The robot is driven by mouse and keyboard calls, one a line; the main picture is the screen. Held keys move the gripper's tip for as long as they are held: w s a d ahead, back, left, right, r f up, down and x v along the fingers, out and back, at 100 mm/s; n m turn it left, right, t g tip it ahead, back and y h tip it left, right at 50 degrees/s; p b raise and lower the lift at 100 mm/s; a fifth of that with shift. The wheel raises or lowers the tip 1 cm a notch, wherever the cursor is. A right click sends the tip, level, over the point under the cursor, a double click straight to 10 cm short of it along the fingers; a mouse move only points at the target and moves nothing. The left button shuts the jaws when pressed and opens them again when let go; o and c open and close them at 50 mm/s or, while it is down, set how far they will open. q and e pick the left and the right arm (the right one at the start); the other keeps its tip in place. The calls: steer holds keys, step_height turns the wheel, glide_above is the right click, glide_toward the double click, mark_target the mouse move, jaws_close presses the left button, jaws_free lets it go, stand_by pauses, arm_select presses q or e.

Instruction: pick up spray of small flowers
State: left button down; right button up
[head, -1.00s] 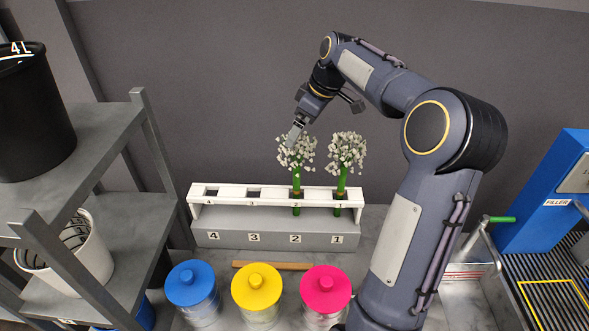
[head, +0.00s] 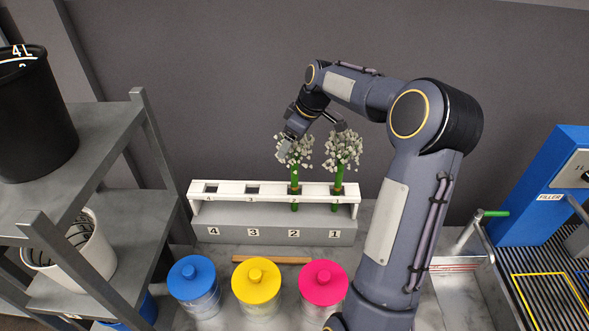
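Two sprays of small white flowers stand upright with green stems in the white slotted rack. One spray (head: 296,157) is in slot 2 and the other spray (head: 343,153) is in slot 1. My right gripper (head: 286,148) reaches in from the right and points down at the blossoms of the slot 2 spray, overlapping their upper left part in the picture. Whether it touches them, and whether its fingers are apart, I cannot tell. My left gripper is not in view.
The white rack (head: 225,188) has empty slots 3 and 4. In front stand jars with blue (head: 192,280), yellow (head: 256,281) and pink (head: 323,283) lids. A grey shelf (head: 100,130) with pots is left. A blue filler machine (head: 545,190) is right.

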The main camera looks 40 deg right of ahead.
steer(key=c, duration=0.6)
steer(key=shift+r, duration=0.1)
steer(key=shift+c, duration=0.2)
